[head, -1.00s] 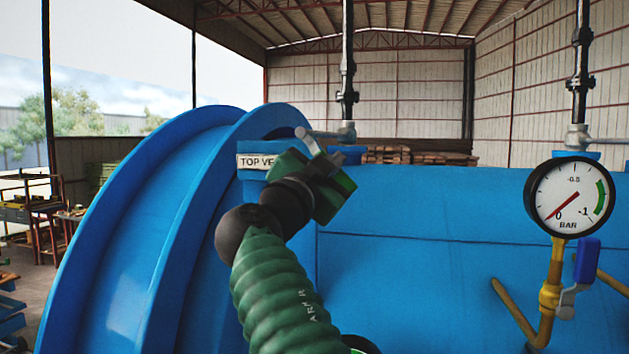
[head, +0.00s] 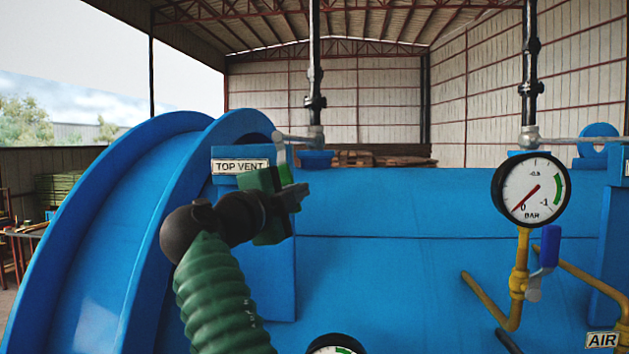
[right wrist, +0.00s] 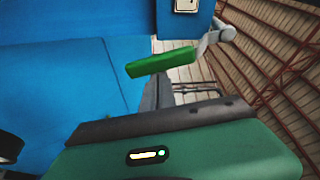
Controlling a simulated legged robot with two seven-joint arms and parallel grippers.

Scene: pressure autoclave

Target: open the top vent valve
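The top vent valve (head: 316,138) is a silver fitting at the foot of a dark vertical pipe on top of the blue vessel (head: 400,210). A silver arm runs left from it to a lever with a green grip (head: 285,174), which points downward in the head view. The "TOP VENT" label (head: 240,166) is just left of it. The green grip also shows in the right wrist view (right wrist: 162,62). My right gripper (head: 296,196) is at the grip's lower end; contact and finger gap are unclear. A grey finger (right wrist: 158,94) shows below the grip. My left gripper is out of view.
A pressure gauge (head: 531,189) stands at the right on yellow pipe, with a blue-handled valve (head: 549,247) beside it. Another gauge (head: 335,345) is partly visible at the bottom. The large blue flange (head: 110,230) rises left of my right arm.

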